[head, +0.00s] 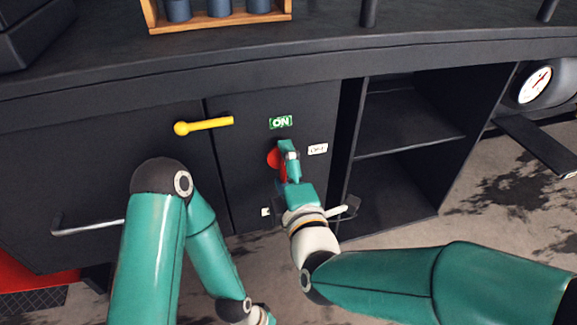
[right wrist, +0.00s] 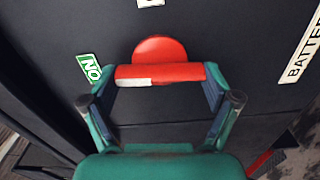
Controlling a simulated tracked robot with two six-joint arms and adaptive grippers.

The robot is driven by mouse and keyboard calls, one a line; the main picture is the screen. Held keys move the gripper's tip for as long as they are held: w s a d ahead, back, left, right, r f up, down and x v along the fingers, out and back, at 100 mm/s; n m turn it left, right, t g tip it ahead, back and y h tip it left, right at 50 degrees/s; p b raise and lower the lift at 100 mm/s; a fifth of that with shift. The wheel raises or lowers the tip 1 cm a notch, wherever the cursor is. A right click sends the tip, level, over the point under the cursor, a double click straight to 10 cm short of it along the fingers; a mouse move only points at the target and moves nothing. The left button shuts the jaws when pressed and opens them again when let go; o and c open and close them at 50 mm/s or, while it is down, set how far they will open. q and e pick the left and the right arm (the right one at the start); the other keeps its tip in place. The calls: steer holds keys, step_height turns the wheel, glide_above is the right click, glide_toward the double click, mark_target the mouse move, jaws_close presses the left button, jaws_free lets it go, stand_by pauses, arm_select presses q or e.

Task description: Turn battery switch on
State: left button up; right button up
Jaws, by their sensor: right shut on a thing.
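The battery switch is red, with a round hub (head: 273,158) on the dark cabinet front. The right wrist view shows its red bar handle (right wrist: 180,72) with a white patch on the side nearer the green ON label (right wrist: 89,68). My right gripper (head: 287,152) is shut on the handle, with a finger at each end of the bar, and hides most of it in the head view. The ON label (head: 281,122) is above the switch, and a white OFF label (head: 317,149) is to its right.
A yellow lever handle (head: 205,125) sticks out left of the switch. A grey bar handle (head: 88,228) is further left. Open shelves (head: 405,125) are to the right. A worktop (head: 330,38) with a wooden rack (head: 222,21) runs above. A gauge (head: 535,84) is at far right.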

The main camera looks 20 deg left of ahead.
steer(key=shift+n, duration=0.6)
steer(key=o, duration=0.9)
steer(key=v, duration=0.7)
steer(key=shift+s+d+f, duration=0.1)
steer(key=shift+s+f, duration=0.05)
steer(key=shift+s, duration=0.1)
